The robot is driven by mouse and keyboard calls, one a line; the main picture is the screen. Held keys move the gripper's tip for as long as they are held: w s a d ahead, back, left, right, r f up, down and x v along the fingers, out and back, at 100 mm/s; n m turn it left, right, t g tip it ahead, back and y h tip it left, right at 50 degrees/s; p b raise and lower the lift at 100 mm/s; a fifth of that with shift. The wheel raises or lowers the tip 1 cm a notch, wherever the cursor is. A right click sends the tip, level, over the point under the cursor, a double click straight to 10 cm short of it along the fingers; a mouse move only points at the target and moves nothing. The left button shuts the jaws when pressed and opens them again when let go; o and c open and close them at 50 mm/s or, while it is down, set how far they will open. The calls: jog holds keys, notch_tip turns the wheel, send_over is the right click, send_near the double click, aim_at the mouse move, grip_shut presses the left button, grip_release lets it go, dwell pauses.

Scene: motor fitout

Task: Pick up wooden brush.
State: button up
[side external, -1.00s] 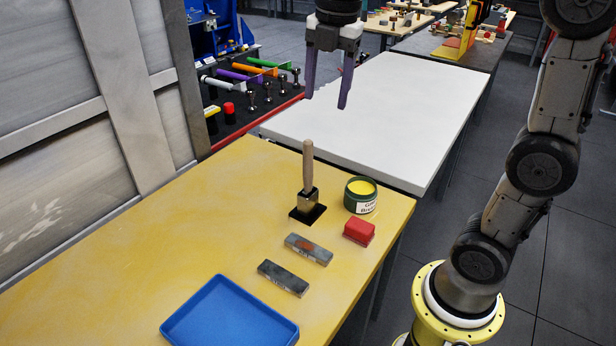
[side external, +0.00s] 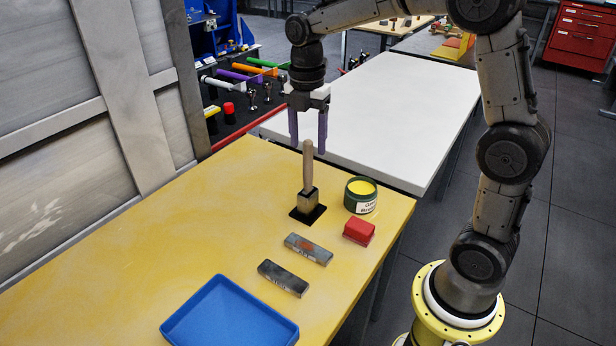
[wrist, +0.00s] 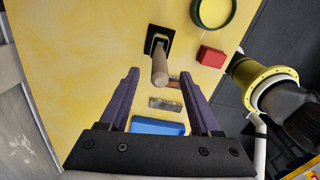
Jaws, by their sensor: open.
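The wooden brush (side external: 308,170) stands upright, handle up, on a small black square base (side external: 318,214) on the yellow table. My gripper (side external: 308,147) is open and points down, its purple fingers at about the height of the handle's top in the side view. In the wrist view the brush handle (wrist: 160,68) shows ahead of the gap between my open fingers (wrist: 164,80). Nothing is held. I cannot tell exactly how far the fingers are from the handle.
A green tin with yellow contents (side external: 360,196) and a red block (side external: 358,231) stand right of the brush. Two grey bars (side external: 308,249) (side external: 283,278) and a blue tray (side external: 230,318) lie nearer the camera. A white table (side external: 400,115) stands behind. The yellow table's left is clear.

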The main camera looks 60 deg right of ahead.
aim_at(308, 177)
jog(key=shift+f, duration=2.6)
grip_shut()
